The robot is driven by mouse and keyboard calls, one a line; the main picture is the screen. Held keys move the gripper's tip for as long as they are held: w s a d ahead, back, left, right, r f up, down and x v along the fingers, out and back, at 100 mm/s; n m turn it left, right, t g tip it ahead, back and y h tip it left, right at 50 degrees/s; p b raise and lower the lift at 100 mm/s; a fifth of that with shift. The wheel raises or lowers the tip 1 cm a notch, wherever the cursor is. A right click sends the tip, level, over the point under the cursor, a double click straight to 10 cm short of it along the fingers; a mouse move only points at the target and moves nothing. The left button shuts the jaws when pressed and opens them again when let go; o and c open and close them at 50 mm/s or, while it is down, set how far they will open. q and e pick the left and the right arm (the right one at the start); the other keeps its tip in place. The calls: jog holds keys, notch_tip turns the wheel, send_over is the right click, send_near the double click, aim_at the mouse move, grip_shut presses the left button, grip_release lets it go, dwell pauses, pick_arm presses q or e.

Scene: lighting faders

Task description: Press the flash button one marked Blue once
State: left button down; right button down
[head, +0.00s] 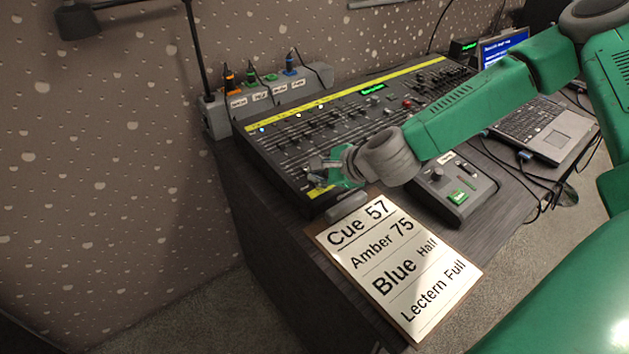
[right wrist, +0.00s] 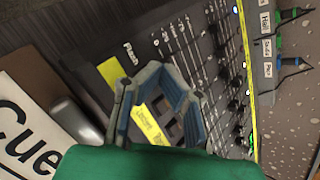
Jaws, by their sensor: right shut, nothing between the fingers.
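The black lighting console (head: 290,135) stands on the desk, with rows of faders and a yellow label strip near its front left corner. My right gripper (head: 312,176) is over that corner, shut and empty. In the right wrist view its fingertips (right wrist: 160,72) are over the panel near the white word Flash. Dark square flash buttons (right wrist: 170,118) show between the fingers beside a yellow label strip (right wrist: 146,122). The strip's words are partly covered, and I cannot tell which button is marked Blue. I cannot tell whether the fingertips touch the panel. My left gripper is out of view.
A clipboard cue sheet (head: 395,265) lies at the desk's front edge. A small box with a green button (head: 457,196) stands right of it. A laptop (head: 540,125) is farther right. A grey socket box (head: 275,92) with coloured plugs stands behind the console, near the wall.

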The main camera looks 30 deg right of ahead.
dwell(0.3)
jog(key=shift+s+a+r+p, duration=0.1)
jog(key=shift+r+p, duration=0.55)
jog(key=shift+r, duration=0.05)
jog(key=r+p, duration=0.4)
jog(key=r, duration=0.1)
jog(key=shift+s, duration=0.2)
dwell(0.8)
